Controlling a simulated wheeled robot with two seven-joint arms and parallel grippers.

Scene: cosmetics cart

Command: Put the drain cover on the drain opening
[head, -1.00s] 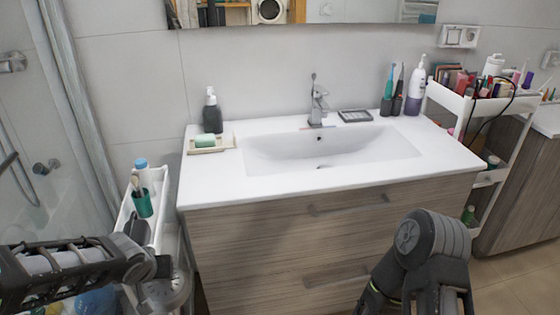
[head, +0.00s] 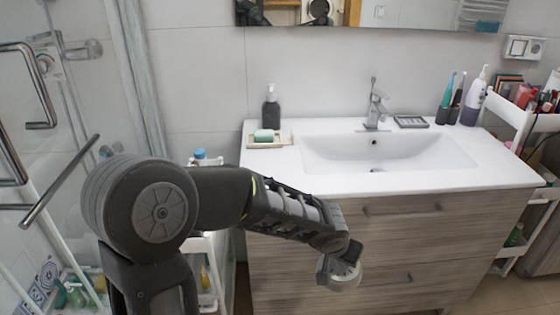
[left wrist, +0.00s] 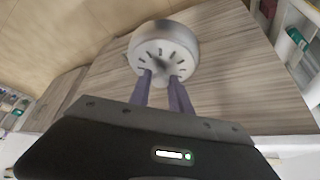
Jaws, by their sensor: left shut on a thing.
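The drain cover is a round grey metal piece with slots, seen in the left wrist view (left wrist: 163,45) and low in front of the cabinet in the head view (head: 340,276). My left gripper (left wrist: 162,75) is shut on it, its two fingers at the slotted face. In the head view this gripper (head: 350,256) is below the countertop, apart from the sink. The drain opening (head: 376,169) shows as a small dark spot at the bottom of the white basin (head: 345,150), partly hidden by its front rim. My right gripper is not in view.
The countertop's front edge (head: 400,192) stands above my left gripper. A faucet (head: 375,105) stands behind the basin, a soap dispenser (head: 271,108) and soap dish (head: 280,140) to its left, bottles (head: 474,97) to its right. The basin is clear.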

